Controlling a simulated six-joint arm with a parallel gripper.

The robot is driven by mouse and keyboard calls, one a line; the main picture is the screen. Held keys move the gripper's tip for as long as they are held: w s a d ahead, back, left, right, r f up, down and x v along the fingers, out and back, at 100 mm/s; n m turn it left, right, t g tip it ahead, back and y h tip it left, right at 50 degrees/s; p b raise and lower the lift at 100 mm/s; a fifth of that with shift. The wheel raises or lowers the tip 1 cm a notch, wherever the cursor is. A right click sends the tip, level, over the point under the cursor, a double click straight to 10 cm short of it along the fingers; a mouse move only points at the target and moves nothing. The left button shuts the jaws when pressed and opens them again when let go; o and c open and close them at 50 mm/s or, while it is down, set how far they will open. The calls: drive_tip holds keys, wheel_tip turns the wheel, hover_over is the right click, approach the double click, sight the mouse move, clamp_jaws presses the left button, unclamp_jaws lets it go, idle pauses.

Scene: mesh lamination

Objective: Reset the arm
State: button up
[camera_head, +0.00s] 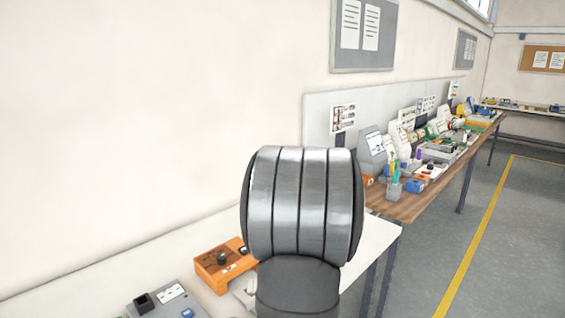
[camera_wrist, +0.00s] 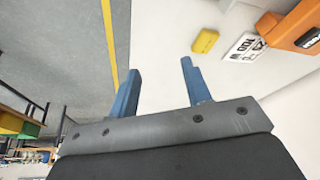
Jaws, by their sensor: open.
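My gripper (camera_wrist: 160,66) shows in the wrist view as two blue fingers on a grey plate. The fingers stand apart with nothing between them. It hangs near the edge of a white table (camera_wrist: 165,25), with one finger seen against the table's edge and grey floor. The gripper itself does not show in the head view. There, a large grey ribbed part of my arm stands in front of the white table (camera_head: 375,240) and hides part of it.
An orange box (camera_wrist: 290,28), a white printed card (camera_wrist: 245,47) and a yellow block (camera_wrist: 205,41) lie on the table. In the head view are the orange box (camera_head: 214,272), a grey device (camera_head: 168,301) and a cluttered wooden bench (camera_head: 408,207). Open floor (camera_head: 510,250) lies right.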

drive_tip(key=d+m+h, duration=0.1)
drive_tip(key=d+m, duration=0.3)
drive_tip(key=d, duration=0.4)
drive_tip(key=shift+g+h, duration=0.3)
drive_tip(key=w+a+f, duration=0.1)
drive_tip(key=a+f, duration=0.1)
drive_tip(key=w+a+f, duration=0.1)
drive_tip(key=w+a, duration=0.1)
drive_tip(key=w+a+f, duration=0.2)
drive_tip(key=shift+w+a+f, duration=0.15)
drive_tip(key=shift+a+f, duration=0.15)
drive_tip(key=shift+a, duration=0.05)
idle(0.4)
